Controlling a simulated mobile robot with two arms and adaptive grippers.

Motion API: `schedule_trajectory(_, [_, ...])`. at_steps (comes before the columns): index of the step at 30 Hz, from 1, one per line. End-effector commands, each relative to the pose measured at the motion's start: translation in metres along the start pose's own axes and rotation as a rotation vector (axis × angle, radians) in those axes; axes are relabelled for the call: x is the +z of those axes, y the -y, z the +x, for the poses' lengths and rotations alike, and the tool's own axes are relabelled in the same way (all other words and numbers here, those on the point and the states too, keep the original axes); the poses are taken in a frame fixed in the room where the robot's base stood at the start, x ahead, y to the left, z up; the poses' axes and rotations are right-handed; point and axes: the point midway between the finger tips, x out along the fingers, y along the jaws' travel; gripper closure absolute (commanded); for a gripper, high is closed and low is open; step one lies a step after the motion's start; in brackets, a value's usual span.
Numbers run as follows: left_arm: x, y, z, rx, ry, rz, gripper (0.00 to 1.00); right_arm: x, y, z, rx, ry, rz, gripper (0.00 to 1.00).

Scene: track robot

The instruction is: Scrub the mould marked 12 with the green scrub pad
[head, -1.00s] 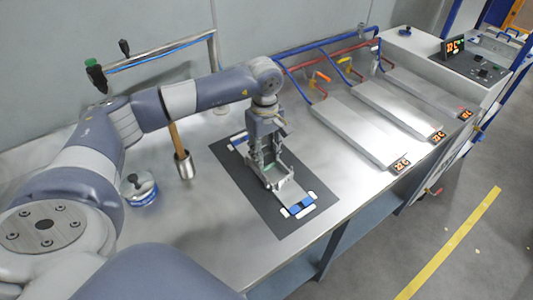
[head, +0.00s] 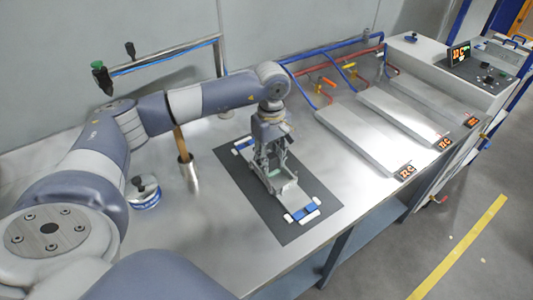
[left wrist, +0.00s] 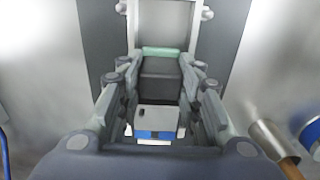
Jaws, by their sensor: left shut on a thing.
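The mould (left wrist: 166,22) is a long, shallow metal tray on a dark mat (head: 237,185), and it also shows in the head view (head: 290,194). Blue-and-white clamps are at its near end (head: 302,212) and far end (head: 243,145). I cannot read a number on it. My left gripper (head: 274,172) is low over the mould, pointing down. It is shut on the dark block (left wrist: 160,82) of the scrub pad, whose green edge (left wrist: 161,51) shows over the mould in the left wrist view. Whether the pad touches the mould is hidden. My right gripper is out of view.
A wooden-handled metal tool (head: 189,175) and a blue-banded pot (head: 146,193) are on the bench left of the mat. A bent rail (head: 165,58) is behind. Long plates (head: 360,142) with orange displays and a control box (head: 455,70) are at right. Bare bench lies between mat and plates.

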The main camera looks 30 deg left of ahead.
Motion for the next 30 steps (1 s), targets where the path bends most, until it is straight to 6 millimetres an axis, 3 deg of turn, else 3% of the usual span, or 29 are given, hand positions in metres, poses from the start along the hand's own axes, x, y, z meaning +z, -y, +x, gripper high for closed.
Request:
schedule_trajectory(6, [0.011, 0.0, 0.0, -0.001, 0.001, 0.001, 0.86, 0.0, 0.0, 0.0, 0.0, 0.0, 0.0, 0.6])
schedule_trajectory(17, [0.011, 0.0, -0.002, 0.0, 0.0, 0.001, 0.86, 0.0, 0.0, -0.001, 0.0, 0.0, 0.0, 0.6])
schedule_trajectory(30, [0.011, -0.001, -0.043, 0.002, -0.001, 0.0, 0.86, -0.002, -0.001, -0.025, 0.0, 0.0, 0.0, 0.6])
